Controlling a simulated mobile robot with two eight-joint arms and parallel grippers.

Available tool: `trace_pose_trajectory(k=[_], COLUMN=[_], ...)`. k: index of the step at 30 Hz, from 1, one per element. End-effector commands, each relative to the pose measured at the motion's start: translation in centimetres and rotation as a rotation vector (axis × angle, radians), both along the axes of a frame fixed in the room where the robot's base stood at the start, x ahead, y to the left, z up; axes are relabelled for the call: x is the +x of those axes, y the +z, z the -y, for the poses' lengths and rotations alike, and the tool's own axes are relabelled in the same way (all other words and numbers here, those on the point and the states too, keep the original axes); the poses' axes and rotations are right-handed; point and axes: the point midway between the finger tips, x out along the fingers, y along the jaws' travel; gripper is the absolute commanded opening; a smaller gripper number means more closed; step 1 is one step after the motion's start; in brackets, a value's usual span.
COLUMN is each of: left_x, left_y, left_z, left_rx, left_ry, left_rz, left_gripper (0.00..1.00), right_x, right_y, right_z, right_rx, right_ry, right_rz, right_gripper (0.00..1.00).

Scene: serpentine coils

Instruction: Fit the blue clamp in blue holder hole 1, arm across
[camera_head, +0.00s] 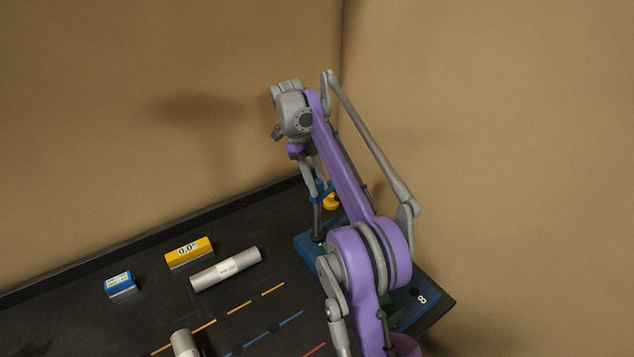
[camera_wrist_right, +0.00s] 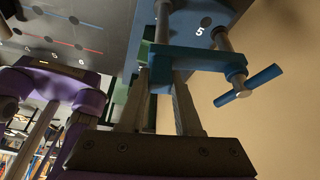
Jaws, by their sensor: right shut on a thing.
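The blue clamp (camera_head: 319,187) is held by my right gripper (camera_head: 312,176) above the left end of the blue holder (camera_head: 307,246). Its grey post points down to the holder; I cannot tell whether its tip is in a hole. In the right wrist view my right gripper (camera_wrist_right: 161,82) is shut on the blue clamp (camera_wrist_right: 195,60), whose blue-handled screw sticks out to the right. The blue holder (camera_wrist_right: 222,10) also shows there, with a 5 by one hole. My right arm hides much of the holder in the head view. My left gripper is not in view.
A yellow piece (camera_head: 331,202) stands behind the clamp, and a green part (camera_wrist_right: 146,48) is close beside it. A yellow 0.0 block (camera_head: 189,252), a silver cylinder (camera_head: 226,269), a blue-white block (camera_head: 120,285) and another cylinder (camera_head: 184,343) lie on the black table.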

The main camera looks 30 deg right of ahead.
Motion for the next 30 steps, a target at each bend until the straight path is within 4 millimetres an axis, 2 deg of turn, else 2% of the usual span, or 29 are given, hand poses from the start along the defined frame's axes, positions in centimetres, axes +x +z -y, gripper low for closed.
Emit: trace_pose_trajectory(k=[26,27,30], left_x=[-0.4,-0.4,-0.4], left_y=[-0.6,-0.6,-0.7], left_z=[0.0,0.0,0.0], left_rx=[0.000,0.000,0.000], left_ry=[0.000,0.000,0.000], left_rz=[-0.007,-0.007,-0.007], left_gripper=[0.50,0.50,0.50], right_x=[-0.1,-0.1,0.0], right_y=[-1.6,-1.7,-1.7], right_z=[0.0,0.0,0.0], right_rx=[0.000,0.000,0.000], right_ry=[-0.001,0.000,0.000], right_rz=[-0.002,-0.002,-0.002], right_gripper=[0.00,0.34,0.52])
